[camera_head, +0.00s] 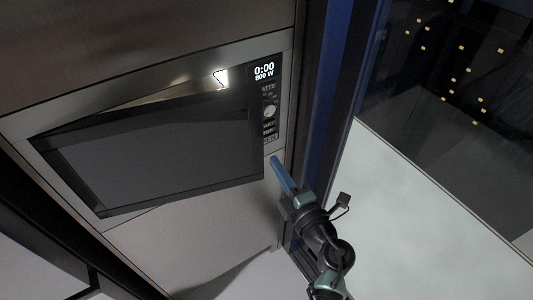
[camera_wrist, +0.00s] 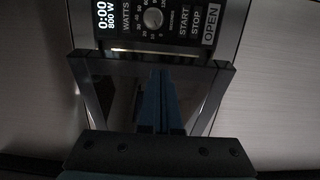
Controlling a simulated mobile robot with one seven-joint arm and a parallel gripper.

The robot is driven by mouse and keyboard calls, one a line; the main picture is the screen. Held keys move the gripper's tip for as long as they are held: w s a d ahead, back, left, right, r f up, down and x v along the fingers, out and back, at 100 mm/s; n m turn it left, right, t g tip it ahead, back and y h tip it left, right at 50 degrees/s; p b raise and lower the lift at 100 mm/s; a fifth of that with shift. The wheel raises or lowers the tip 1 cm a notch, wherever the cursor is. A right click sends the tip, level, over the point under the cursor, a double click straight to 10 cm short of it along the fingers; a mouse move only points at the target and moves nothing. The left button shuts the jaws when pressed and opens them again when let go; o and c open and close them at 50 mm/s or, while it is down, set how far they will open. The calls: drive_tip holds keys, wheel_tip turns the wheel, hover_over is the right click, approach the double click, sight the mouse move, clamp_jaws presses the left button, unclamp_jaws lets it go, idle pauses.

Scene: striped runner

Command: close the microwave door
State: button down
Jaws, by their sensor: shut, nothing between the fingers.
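The microwave (camera_head: 269,98) is built into a brushed-metal cabinet front, its control panel on the right reading 0:00 and 800 W. Its dark-framed door (camera_head: 160,155) is ajar, standing out from the frame, with a bright wedge of gap along the top; the hinge side looks to be the left. My gripper (camera_head: 273,159) has its blue fingers together and empty, close to the door's lower right corner. In the wrist view the fingers (camera_wrist: 160,74) lie over the dark door (camera_wrist: 115,95), below the control panel (camera_wrist: 160,18). I cannot tell whether they touch the door.
A dark and blue upright edge (camera_head: 325,95) stands just right of the microwave, close to my arm. Beyond it are a dark window with small lights (camera_head: 450,70) and a pale surface (camera_head: 420,210). Plain cabinet front (camera_head: 215,215) lies below the door.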

sight(254, 146)
drive_tip(key=s+r+m+h, duration=0.1)
drive_tip(key=s+h, duration=0.1)
drive_tip(key=s, duration=0.9)
drive_tip(key=shift+t, duration=0.3)
drive_tip(key=x, duration=1.4)
drive_tip(key=shift+w+d, duration=0.25)
drive_tip(key=shift+d, duration=0.05)
drive_tip(key=w+a+n+y+b, duration=0.1)
drive_tip(key=w+a+b, duration=0.3)
drive_tip(key=w, duration=0.5)
drive_tip(key=shift+w+g+y+b, duration=0.3)
drive_tip(key=shift+g+y, duration=0.1)
drive_tip(key=shift+y, duration=0.1)
drive_tip(key=shift+a, duration=0.1)
